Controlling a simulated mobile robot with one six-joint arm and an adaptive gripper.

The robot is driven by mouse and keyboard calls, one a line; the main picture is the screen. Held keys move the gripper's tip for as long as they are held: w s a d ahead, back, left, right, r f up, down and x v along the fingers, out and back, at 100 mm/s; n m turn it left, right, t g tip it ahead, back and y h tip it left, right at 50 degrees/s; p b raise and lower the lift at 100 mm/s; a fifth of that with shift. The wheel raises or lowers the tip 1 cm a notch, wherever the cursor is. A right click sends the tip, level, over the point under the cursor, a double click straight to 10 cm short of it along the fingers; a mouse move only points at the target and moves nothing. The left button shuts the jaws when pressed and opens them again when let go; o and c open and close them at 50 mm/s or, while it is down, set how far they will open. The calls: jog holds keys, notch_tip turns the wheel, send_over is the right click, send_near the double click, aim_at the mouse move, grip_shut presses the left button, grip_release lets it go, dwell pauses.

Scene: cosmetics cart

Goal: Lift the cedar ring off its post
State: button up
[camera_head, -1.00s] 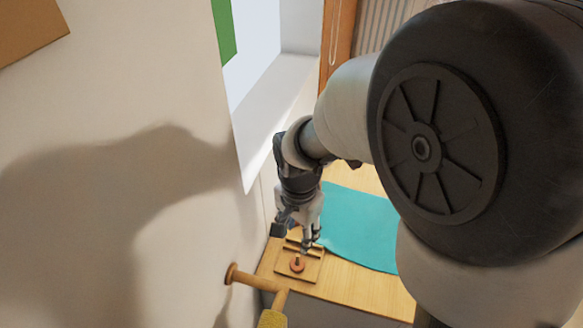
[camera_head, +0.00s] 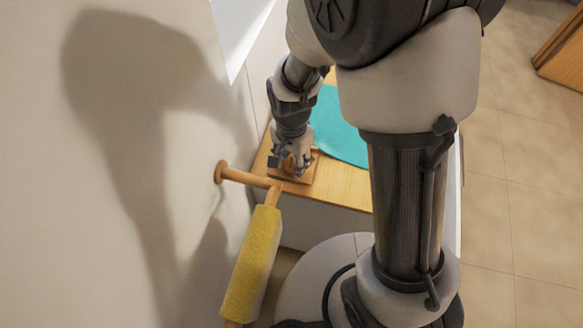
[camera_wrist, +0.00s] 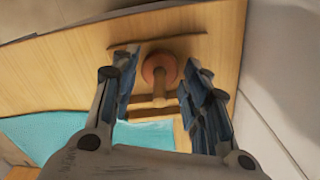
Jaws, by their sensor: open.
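The cedar ring (camera_wrist: 160,62) is a small orange-brown ring, seen from above in the wrist view. It appears to sit around its post, whose details are too blurred to tell. It lies on a square wooden board (camera_head: 308,169). My gripper (camera_wrist: 159,66) is open, with one blue-grey finger on each side of the ring in the picture. I cannot tell whether either finger touches it. In the head view my gripper (camera_head: 287,166) is low over the board and hides most of the ring.
A wooden bar piece (camera_wrist: 152,101) is beside the ring. A teal mat (camera_head: 340,127) covers part of the wooden top (camera_head: 345,186). A wall-mounted wooden peg (camera_head: 245,178) and a yellow roller (camera_head: 252,262) are close to the board's left and front. The wall is close on the left.

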jog(key=shift+f, duration=0.55)
jog(key=shift+r, duration=0.1)
jog(key=shift+c, duration=0.2)
jog(key=c, duration=0.5)
